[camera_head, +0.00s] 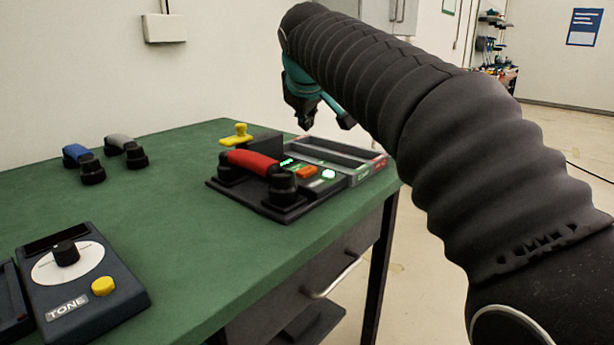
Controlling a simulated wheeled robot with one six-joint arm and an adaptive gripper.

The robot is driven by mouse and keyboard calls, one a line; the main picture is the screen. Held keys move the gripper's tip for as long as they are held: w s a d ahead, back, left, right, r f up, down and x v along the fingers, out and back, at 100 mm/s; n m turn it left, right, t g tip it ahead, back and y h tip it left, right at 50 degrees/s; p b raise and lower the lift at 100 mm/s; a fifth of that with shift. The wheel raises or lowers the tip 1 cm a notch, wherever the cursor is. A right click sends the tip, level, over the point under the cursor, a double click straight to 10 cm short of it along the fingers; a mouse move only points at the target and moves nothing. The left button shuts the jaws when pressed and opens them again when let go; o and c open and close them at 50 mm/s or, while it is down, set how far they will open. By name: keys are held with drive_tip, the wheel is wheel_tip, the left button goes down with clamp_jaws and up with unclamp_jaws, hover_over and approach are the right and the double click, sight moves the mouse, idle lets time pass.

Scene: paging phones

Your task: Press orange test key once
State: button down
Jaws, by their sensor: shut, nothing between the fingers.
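The orange key (307,172) sits on the dark phone unit (279,214) on the green table, beside a white key (328,174) and green lit marks. A red handset (252,161) lies across the front left of the unit. My gripper (325,126) is shut and empty. It shows above the back part of the unit, higher in the picture than the orange key and apart from it. My arm covers the right side of the view.
A grey tray (375,166) adjoins the unit's right side. A yellow part (237,134) stands behind the red handset. Blue (76,152) and grey (119,141) handsets lie at the back left. The TONE box (118,296) is front left. The table's middle is clear.

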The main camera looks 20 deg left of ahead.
drive_tip(key=b, duration=0.5)
hover_over(306, 171)
wheel_tip(306, 171, down, 6)
drive_tip(key=shift+r, duration=0.25)
drive_tip(key=shift+f+b, duration=0.5)
drive_tip(key=shift+f, duration=0.4)
drive_tip(key=shift+f, duration=0.1)
drive_tip(key=shift+f, duration=0.3)
drive_tip(key=shift+f+b, duration=0.45)
idle(1.1)
drive_tip(key=shift+r, duration=0.1)
drive_tip(key=shift+r+p, duration=0.8)
drive_tip(key=shift+p, duration=0.2)
